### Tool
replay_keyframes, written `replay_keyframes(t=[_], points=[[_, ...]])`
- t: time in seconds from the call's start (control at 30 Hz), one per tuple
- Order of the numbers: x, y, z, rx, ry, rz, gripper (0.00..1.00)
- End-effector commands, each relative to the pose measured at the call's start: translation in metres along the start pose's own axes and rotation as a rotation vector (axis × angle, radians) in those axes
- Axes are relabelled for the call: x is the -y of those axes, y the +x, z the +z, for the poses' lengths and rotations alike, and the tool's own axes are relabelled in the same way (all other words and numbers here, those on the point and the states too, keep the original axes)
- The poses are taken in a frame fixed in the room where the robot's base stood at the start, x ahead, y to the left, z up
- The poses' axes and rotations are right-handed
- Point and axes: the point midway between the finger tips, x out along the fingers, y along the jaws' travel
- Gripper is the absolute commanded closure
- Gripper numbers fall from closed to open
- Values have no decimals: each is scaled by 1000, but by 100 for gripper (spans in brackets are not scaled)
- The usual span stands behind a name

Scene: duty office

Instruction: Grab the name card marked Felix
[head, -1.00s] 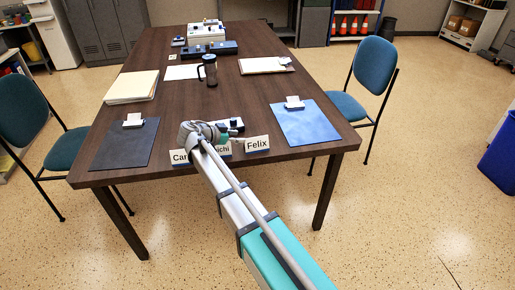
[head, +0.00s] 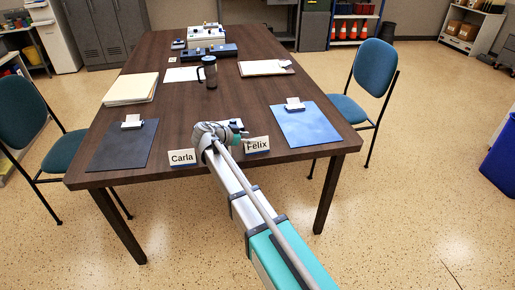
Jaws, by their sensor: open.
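The name card marked Felix (head: 257,145) stands upright at the near edge of the brown table (head: 185,113), right of the middle. My gripper (head: 240,130) is at the end of my arm, just behind and left of the Felix card in the head view. Its fingers are small and partly hidden by the wrist; it is open, and I see nothing held. The card marked Carla (head: 182,157) stands to the left of my arm. A third card between them is hidden behind my arm.
A blue clipboard (head: 305,125) lies right of the Felix card, and a black clipboard (head: 120,148) lies at the left. A dark mug (head: 210,72) stands farther back. Chairs stand at both sides, including the right chair (head: 373,75). Bare tabletop lies behind my gripper.

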Motion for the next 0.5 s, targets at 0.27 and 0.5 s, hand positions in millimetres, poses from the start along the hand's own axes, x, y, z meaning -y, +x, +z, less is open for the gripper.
replay_keyframes(t=[0.27,0.5], points=[[0,23,1,0,1,0,40],[0,23,0,0,0,-1,40]])
